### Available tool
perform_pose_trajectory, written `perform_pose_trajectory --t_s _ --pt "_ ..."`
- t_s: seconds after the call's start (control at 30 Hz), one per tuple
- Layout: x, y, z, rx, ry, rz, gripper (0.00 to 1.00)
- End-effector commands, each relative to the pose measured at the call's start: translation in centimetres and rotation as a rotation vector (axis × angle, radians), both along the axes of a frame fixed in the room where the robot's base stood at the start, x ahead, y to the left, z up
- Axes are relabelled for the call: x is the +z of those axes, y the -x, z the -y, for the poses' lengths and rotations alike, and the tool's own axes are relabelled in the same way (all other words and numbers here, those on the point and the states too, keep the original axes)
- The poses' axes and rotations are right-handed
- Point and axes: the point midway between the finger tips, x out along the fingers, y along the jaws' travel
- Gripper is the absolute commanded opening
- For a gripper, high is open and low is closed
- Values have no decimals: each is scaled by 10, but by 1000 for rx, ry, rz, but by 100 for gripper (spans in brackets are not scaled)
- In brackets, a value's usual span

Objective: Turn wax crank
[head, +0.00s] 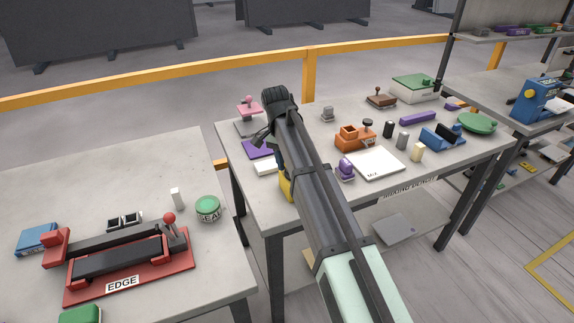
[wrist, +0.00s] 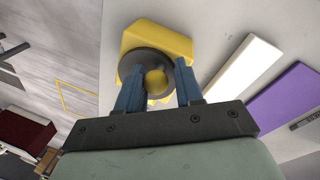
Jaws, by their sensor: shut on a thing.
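The wax crank is a yellow block (wrist: 172,42) with a dark round disc (wrist: 128,62) and a yellow round knob (wrist: 156,83) in the wrist view. My gripper (wrist: 158,74) has its two blue fingers on either side of the knob, over the disc, and is shut on the crank. In the head view only a strip of the yellow block (head: 286,188) shows at the left side of the middle table.
A white bar (wrist: 245,68) and a purple block (wrist: 288,104) lie close beside the crank. A purple stamp-like piece (head: 346,168), a white pad (head: 376,163) and an orange holder (head: 354,137) stand right of my arm. A red EDGE device (head: 125,265) is on the left table.

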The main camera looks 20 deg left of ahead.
Motion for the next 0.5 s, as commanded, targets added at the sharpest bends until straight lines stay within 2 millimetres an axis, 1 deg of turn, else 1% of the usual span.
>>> perform_pose_trajectory --t_s 0.03,0.5 --pt "-1 -2 7 -54 17 -2 5" --pt "-2 -12 7 -498 18 -2 5"
